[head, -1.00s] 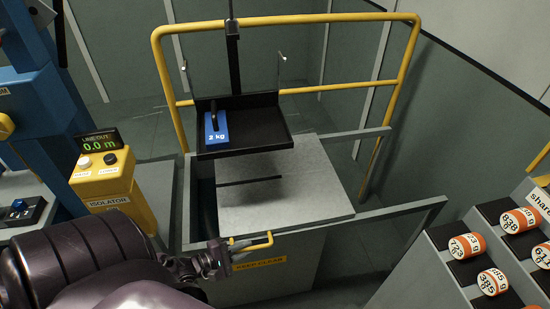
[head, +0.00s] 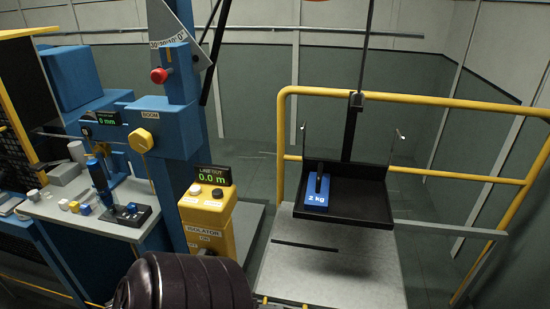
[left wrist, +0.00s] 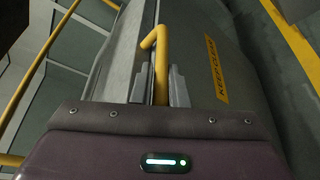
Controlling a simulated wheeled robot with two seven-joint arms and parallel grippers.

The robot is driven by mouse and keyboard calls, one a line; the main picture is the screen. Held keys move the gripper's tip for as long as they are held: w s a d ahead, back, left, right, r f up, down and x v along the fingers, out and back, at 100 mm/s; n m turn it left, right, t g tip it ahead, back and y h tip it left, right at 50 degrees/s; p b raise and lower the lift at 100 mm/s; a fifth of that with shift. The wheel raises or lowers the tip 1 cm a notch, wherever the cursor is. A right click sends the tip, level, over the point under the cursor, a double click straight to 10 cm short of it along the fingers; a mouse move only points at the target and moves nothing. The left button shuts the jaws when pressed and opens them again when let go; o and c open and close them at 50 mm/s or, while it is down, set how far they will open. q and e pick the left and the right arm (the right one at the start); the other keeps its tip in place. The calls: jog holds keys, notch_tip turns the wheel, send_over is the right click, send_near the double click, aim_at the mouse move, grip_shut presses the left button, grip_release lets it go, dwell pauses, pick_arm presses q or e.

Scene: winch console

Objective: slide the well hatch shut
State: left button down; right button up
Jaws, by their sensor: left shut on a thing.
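The well hatch is a flat grey plate (head: 345,272) under the hanging black tray in the head view; its near edge is cut off by the frame. In the left wrist view a yellow bar handle (left wrist: 161,45) stands beside a grey panel marked KEEP CLEAR (left wrist: 216,72). My left gripper (left wrist: 160,80) has its two grey fingers on either side of this handle and is shut on it. In the head view my dark left forearm fills the bottom middle and the left gripper is out of the picture. My right gripper is in neither view.
A yellow rail (head: 440,101) runs behind.

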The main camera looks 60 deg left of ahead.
pick_arm(q)
jog(key=c, duration=1.5)
grip_release()
jog(key=shift+s+a+f, duration=0.15)
jog(key=shift+s+f, duration=0.05)
jog(key=shift+s, duration=0.2)
jog(key=shift+o, duration=0.2)
jog(key=shift+w+r, duration=0.1)
jog(key=v, duration=0.8)
